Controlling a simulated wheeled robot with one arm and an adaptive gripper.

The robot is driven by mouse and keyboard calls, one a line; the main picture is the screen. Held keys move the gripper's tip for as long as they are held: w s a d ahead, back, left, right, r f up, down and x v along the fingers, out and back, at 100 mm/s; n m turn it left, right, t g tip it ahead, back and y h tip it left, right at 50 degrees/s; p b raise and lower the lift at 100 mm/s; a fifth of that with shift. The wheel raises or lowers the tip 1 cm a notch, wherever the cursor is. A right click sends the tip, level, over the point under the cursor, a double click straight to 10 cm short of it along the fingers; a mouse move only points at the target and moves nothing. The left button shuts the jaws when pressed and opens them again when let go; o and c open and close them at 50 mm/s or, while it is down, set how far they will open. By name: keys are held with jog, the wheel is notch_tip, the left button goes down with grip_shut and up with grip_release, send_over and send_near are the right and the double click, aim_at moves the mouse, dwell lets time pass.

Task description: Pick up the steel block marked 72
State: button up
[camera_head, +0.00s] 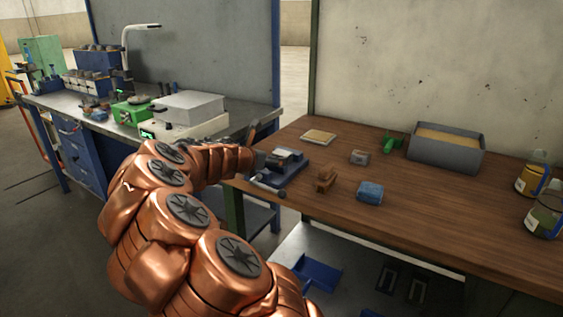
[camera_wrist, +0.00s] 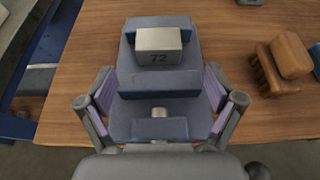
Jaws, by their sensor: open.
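The steel block marked 72 (camera_wrist: 159,46) is pale grey with its number on the face toward me. In the wrist view it sits in a blue-grey fixture that looks like a vise (camera_wrist: 158,82), near the edge of the wooden table. My gripper (camera_wrist: 161,90) is open, its fingers apart on either side of the fixture's near part. The block lies beyond the fingertips, with nothing between the fingers but the fixture below. In the head view the fixture (camera_head: 290,165) stands at the table's left end, and my arm partly hides that area.
A brown brush-like item (camera_head: 325,179), a blue block-shaped item (camera_head: 370,192) and a small grey block (camera_head: 359,157) lie right of the fixture.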

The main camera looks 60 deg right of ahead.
aim_at(280, 154)
jog(key=shift+r+x, duration=0.15)
jog(key=shift+x, duration=1.7)
jog(key=shift+r+x, duration=0.1)
jog(key=shift+x, duration=1.7)
jog(key=shift+d, duration=0.1)
grip_shut()
